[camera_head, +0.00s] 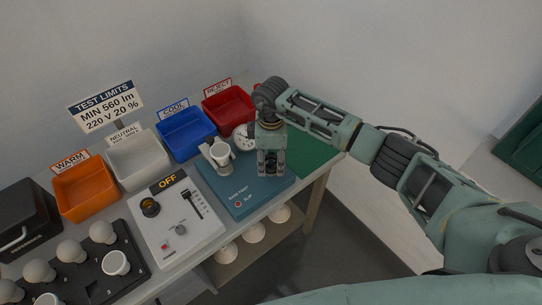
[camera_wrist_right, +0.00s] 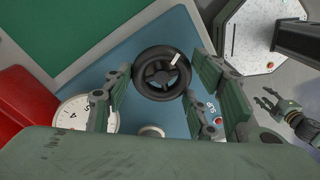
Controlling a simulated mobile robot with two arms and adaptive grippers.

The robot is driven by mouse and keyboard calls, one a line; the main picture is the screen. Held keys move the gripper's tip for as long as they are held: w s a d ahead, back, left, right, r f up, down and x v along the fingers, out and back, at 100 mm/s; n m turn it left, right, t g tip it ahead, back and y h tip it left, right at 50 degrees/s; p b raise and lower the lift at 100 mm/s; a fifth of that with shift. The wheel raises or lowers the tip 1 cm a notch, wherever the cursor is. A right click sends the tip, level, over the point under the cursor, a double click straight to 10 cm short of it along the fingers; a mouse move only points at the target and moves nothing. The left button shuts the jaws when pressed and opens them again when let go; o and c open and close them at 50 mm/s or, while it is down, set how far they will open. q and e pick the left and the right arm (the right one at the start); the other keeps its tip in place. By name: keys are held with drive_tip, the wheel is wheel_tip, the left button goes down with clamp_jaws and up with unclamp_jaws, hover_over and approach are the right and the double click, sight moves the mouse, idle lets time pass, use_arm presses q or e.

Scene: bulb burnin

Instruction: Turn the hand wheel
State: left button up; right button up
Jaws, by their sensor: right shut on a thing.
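My right gripper (camera_head: 271,172) points down over the blue base (camera_head: 222,188) and hides the hand wheel in the head view. In the right wrist view the black hand wheel (camera_wrist_right: 138,76) has spokes and a white mark on its upper right rim. My right gripper (camera_wrist_right: 162,92) is shut on it, with a green-padded finger on either side. A white dial with numbers (camera_wrist_right: 72,112) lies left of the wheel, partly hidden; it also shows in the head view (camera_head: 241,137). My left gripper (camera_wrist_right: 271,103) shows at the right edge of the wrist view, its fingers apart and empty.
A white cup-like holder (camera_head: 219,153) stands on the base's left part. Red (camera_head: 226,106), blue (camera_head: 186,134), white and orange bins line the back. A white control box reading OFF (camera_head: 179,232) stands left. A green mat (camera_head: 306,152) lies right.

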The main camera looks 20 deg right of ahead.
drive_tip(key=m+p, duration=0.1)
drive_tip(key=m, duration=0.1)
drive_tip(key=m+p, duration=0.1)
drive_tip(key=shift+w+r+m, duration=0.15)
drive_tip(key=shift+r+m, duration=0.2)
drive_tip(key=shift+m, duration=0.05)
drive_tip(key=m+p, duration=0.3)
drive_tip(key=p, duration=0.1)
drive_tip(key=shift+w+d+f+m+p, duration=0.1)
drive_tip(key=shift+m+p, duration=0.4)
drive_tip(key=shift+p, duration=0.45)
drive_tip(key=o, duration=0.9)
drive_tip(key=shift+o, duration=1)
drive_tip(key=shift+f, duration=0.15)
